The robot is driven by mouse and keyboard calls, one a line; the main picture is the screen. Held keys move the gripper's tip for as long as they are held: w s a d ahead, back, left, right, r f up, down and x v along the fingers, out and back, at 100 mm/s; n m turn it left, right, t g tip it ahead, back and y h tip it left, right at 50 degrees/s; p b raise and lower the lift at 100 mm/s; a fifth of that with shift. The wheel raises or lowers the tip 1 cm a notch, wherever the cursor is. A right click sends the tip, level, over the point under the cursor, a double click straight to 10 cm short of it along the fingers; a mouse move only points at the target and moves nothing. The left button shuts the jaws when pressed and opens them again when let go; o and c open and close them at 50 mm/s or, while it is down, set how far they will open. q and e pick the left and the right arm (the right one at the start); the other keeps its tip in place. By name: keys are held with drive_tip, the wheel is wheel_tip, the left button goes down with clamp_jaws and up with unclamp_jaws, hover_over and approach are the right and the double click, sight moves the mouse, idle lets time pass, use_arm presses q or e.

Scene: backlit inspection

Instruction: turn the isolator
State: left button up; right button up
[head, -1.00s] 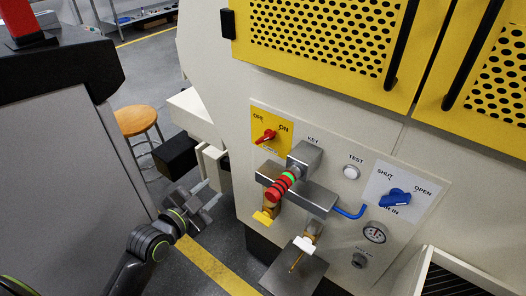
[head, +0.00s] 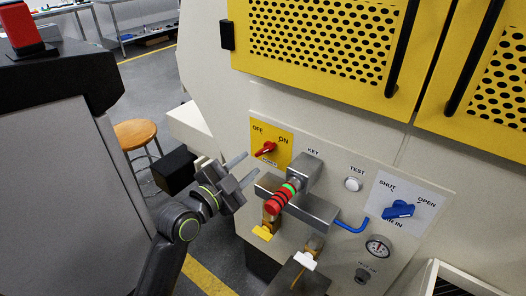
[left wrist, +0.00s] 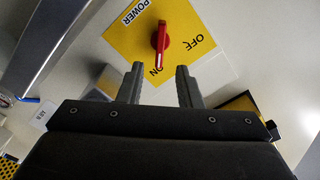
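The isolator is a red rotary handle (head: 266,149) on a yellow plate (head: 285,158) marked OFF, ON and POWER. Its handle lies toward the ON mark. In the left wrist view the red handle (left wrist: 162,40) stands just beyond the fingertips, roughly centred, with its white-marked end toward ON. My left gripper (head: 250,164) is open and empty, to the lower left of the plate in the head view. Its two fingers (left wrist: 160,72) are apart in the left wrist view, with nothing between them. My right gripper is not in view.
A stool (head: 136,133) stands behind.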

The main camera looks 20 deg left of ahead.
sight(263, 152)
use_arm(q)
drive_tip(key=x, duration=0.7)
drive_tip(key=shift+c, duration=0.4)
drive_tip(key=shift+f, duration=0.1)
clamp_jaws()
